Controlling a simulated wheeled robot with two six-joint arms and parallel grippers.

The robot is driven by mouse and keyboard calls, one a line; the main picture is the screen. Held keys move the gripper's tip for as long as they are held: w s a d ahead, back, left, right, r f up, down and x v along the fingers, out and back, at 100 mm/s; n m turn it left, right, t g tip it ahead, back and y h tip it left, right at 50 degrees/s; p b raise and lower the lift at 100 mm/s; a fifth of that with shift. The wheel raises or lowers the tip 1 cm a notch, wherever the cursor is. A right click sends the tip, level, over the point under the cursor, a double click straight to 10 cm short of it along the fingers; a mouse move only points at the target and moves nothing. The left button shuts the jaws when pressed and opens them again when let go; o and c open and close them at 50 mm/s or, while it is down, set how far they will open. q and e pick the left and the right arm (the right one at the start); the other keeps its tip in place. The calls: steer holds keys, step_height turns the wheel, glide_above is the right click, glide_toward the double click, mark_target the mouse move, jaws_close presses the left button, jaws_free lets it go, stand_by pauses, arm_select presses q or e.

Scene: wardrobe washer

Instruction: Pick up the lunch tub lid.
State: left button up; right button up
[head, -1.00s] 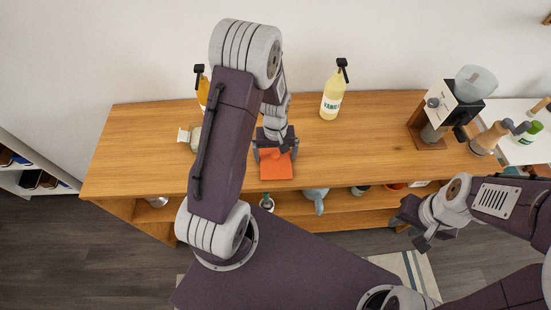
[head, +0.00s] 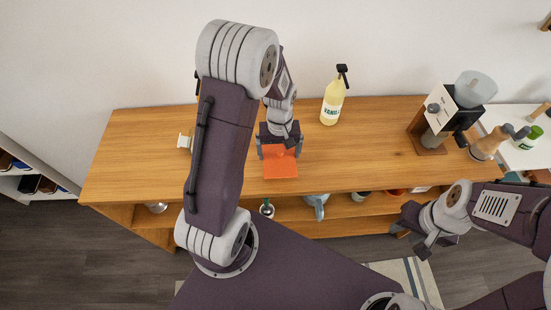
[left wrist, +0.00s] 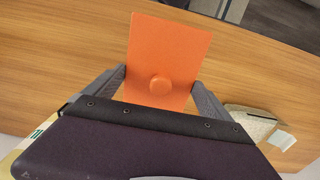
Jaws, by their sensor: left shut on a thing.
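The lunch tub lid (head: 281,168) is a flat orange rectangle with a round knob. In the head view it is at the front middle of the wooden counter. My left gripper (head: 280,148) is at its back part, with a finger on each side. In the left wrist view the lid (left wrist: 168,55) shows between the two fingers of my left gripper (left wrist: 160,88), which are shut on it. I cannot tell whether the lid touches the counter. My right gripper (head: 418,232) is empty, in front of the counter at the right, with its fingers apart.
A glass jar (head: 185,141) is at the left. The counter right of the lid (head: 360,150) is clear.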

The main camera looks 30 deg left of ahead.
arm_select(q)
steer(key=w+d+r, duration=0.4)
steer(key=d+r, duration=0.2)
steer(key=d, duration=0.3)
steer(key=shift+w+d+b, duration=0.25)
steer(key=shift+d+b, duration=0.1)
steer(key=shift+r, duration=0.1)
glide_above(287, 163)
steer(key=w+d, duration=0.1)
steer(key=w, duration=0.1)
step_height(287, 163, down, 2)
steer(key=shift+d+f, duration=0.1)
steer(key=s+f+m, duration=0.1)
steer(key=s+a+f+m, duration=0.1)
steer(key=m, duration=0.1)
steer(key=shift+s+a, duration=0.25)
steer(key=shift+s+f+m, duration=0.15)
steer(key=shift+f+m, duration=0.15)
steer(key=shift+m, duration=0.5)
steer(key=shift+w+d+f+m, duration=0.15)
steer(key=shift+w+m, duration=0.3)
steer(key=shift+m, duration=0.45)
